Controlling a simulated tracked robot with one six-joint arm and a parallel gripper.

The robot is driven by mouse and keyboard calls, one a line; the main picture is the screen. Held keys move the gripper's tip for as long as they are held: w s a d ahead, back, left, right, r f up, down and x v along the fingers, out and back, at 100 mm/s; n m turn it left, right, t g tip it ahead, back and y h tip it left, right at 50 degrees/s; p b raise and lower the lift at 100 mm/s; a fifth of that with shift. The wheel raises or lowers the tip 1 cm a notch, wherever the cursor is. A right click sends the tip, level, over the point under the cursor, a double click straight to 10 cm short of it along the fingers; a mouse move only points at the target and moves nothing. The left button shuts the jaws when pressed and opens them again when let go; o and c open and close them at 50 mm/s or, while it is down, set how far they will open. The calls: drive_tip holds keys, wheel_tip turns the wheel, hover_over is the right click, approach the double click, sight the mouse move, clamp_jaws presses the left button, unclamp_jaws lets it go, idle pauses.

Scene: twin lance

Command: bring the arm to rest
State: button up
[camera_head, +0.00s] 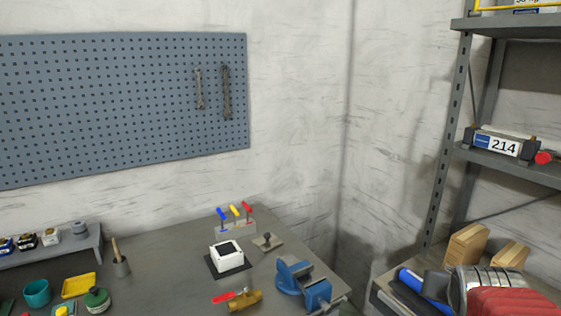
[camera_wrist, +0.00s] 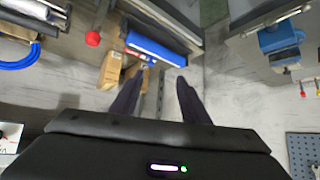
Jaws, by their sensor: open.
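My gripper (camera_wrist: 157,84) shows in the wrist view as two dark fingers rising from a wide black body. The fingers are apart and nothing is between them. The wrist view looks upside down, with a pale wall and dark shelf edges beyond the fingers.
A bench (camera_head: 165,275) carries a blue vise (camera_head: 293,277), a white block (camera_head: 226,254) and small tools. A shelf rack (camera_head: 512,165) and wooden blocks (camera_head: 467,245) stand at the right. A blue cylinder (camera_wrist: 156,50) appears beyond my fingers.

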drive_tip(key=s+a+n+g+y, duration=0.1)
drive_tip(key=s+a+n, duration=0.1)
drive_tip(key=s+a, duration=0.2)
drive_tip(key=s+a+f+n+y, duration=0.1)
drive_tip(key=s+a, duration=0.3)
drive_tip(key=a, duration=0.5)
drive_tip(key=s+a+f+n+g+y, duration=0.1)
drive_tip(key=s+a+n+y, duration=0.1)
drive_tip(key=a, duration=0.5)
drive_tip(key=shift+s+a+n+g+y, duration=0.3)
drive_tip(key=shift+s+n, duration=0.4)
drive_tip(key=shift+s, duration=0.2)
